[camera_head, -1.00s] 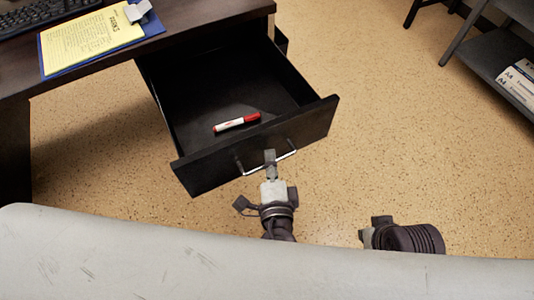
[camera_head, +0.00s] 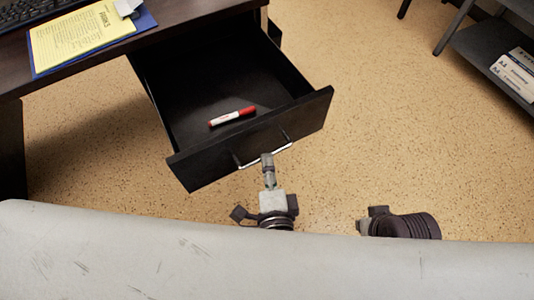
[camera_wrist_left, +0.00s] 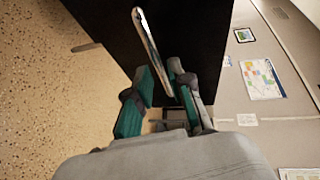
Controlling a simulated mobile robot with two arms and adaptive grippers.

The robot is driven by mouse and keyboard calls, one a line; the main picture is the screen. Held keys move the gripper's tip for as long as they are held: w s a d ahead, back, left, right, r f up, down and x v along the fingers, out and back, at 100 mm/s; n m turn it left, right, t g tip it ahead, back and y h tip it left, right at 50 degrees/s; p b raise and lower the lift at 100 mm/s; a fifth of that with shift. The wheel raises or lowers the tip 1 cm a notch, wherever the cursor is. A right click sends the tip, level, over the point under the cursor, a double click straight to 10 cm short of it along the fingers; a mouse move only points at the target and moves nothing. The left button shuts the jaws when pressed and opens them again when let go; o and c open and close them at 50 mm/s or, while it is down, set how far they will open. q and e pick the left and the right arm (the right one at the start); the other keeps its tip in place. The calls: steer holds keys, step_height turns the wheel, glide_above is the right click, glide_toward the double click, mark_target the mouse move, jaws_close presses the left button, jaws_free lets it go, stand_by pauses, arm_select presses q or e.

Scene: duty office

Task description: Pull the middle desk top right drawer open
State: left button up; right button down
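The middle desk's top right drawer (camera_head: 200,165) is pulled well out in the head view, its inside exposed. A red and white marker (camera_head: 232,117) lies in it. The metal bar handle (camera_head: 283,148) is on its front; it also shows in the left wrist view (camera_wrist_left: 146,38). My left gripper (camera_head: 267,158) is at the handle's middle. In the left wrist view its fingers (camera_wrist_left: 161,72) are apart, with the bar in the gap between them; firm contact is not visible. My right gripper (camera_head: 365,222) is partly hidden at lower right, away from the drawer.
The dark desk top (camera_head: 185,12) holds a clipboard with a yellow sheet (camera_head: 82,38) and a keyboard (camera_head: 28,10). A grey shelf (camera_head: 480,50) with paper packs (camera_head: 515,72) stands at upper right. Speckled floor (camera_head: 400,130) between drawer and shelf is clear.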

arm_select(q)
steer(key=v, duration=0.4)
stand_by(0.5)
